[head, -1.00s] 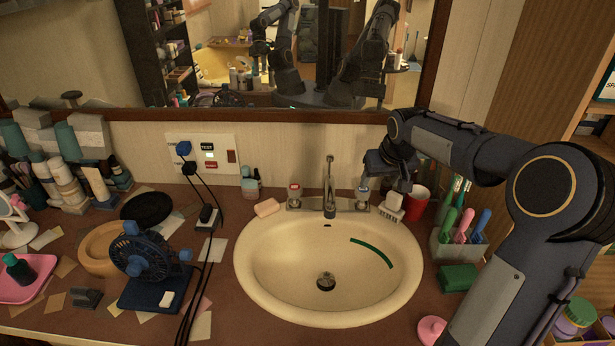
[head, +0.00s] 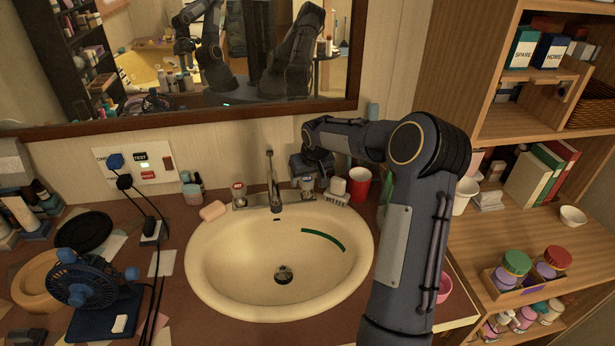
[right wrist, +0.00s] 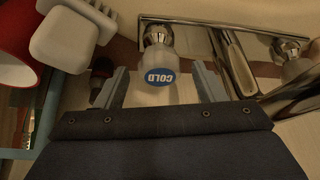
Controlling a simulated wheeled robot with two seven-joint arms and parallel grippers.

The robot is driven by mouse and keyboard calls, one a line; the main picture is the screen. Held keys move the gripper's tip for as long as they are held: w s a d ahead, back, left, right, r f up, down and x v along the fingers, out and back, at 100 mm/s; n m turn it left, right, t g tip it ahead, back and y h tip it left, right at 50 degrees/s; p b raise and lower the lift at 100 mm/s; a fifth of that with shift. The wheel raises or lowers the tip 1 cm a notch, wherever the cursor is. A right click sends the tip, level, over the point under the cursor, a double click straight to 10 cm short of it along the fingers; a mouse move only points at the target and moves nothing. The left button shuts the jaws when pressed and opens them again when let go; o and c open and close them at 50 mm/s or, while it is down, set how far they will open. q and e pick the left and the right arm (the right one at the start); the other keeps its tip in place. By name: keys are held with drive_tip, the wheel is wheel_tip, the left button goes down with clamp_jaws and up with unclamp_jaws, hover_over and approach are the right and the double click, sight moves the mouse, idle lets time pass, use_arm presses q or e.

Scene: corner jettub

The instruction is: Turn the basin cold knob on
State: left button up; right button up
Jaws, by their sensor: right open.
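The basin cold knob (right wrist: 160,76) has a blue cap lettered COLD and a clear body on a chrome base. In the right wrist view it sits between the two fingers of my open right gripper (right wrist: 160,88), with a gap on each side. In the head view the cold knob (head: 307,184) stands right of the faucet (head: 273,185), and my right gripper (head: 308,172) is just above and behind it, partly hidden by its own wrist. The red-capped knob (head: 238,190) is left of the faucet. My left gripper does not show directly.
The cream basin (head: 205,275) lies in front of the faucet. Soap (head: 213,211) lies at left. A mirror (head: 220,60) hangs behind; shelves (head: 530,220) stand right.

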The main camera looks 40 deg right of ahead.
drive_tip(key=c, duration=1)
drive_tip(key=shift+o, duration=0.2)
drive_tip(key=shift+d+r+n+y+p, duration=0.15)
drive_tip(key=shift+n+y+p, duration=0.25)
drive_tip(key=shift+n+p, duration=0.35)
drive_tip(key=shift+n+y+p, duration=0.4)
drive_tip(key=shift+n+p, duration=0.1)
drive_tip(key=shift+n, duration=0.75)
drive_tip(key=shift+d+n+y+p, duration=0.1)
drive_tip(key=shift+n+y+p, duration=0.35)
drive_tip(key=shift+n, duration=0.75)
drive_tip(key=shift+n+y, duration=0.45)
drive_tip(key=shift+n, duration=0.75)
